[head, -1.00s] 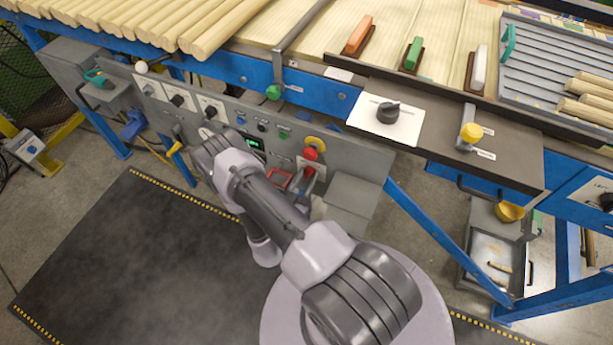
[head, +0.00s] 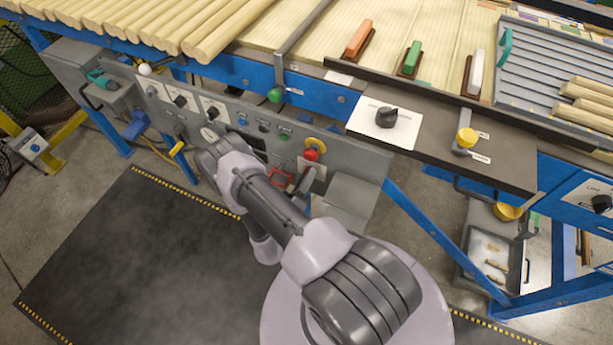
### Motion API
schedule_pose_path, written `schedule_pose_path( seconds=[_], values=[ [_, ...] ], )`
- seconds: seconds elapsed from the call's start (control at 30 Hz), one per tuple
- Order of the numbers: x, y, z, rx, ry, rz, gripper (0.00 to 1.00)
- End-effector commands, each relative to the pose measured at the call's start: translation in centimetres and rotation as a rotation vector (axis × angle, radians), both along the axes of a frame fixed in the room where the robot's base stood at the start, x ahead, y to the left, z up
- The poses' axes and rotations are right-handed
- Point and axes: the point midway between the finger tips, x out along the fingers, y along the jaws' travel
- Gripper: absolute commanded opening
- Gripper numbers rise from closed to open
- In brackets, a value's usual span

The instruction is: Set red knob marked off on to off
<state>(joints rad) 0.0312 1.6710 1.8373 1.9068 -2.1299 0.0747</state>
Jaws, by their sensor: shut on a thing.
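The grey control panel (head: 345,168) runs below the blue rail. My arm reaches in front of it and hides part of it. My gripper (head: 306,178) shows only as a narrow grey part to the right of my arm, at a pale plate (head: 321,172) below the red button (head: 311,155) with a yellow collar. It is shut on the red knob at this plate. My gripper hides most of the knob. The off and on marks and the knob's pointing direction cannot be read.
Black knobs on white plates (head: 215,108) and small buttons (head: 284,136) sit nearby. A red-framed part (head: 282,180) lies close left of my gripper. A grey box (head: 352,196) juts out at right. The dark floor mat (head: 120,250) is clear.

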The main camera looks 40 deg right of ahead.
Motion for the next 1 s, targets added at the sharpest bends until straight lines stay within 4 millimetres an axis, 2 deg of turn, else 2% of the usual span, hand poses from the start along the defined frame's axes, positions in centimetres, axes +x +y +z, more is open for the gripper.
schedule_pose_path(
  seconds=[0.5, 1.0],
  values=[
    [-0.08, 0.01, -0.15, -0.142, 0.347, 0.000, 0.00],
    [-0.09, 0.01, -0.17, -0.182, 0.444, -0.001, 0.00]
  ],
)
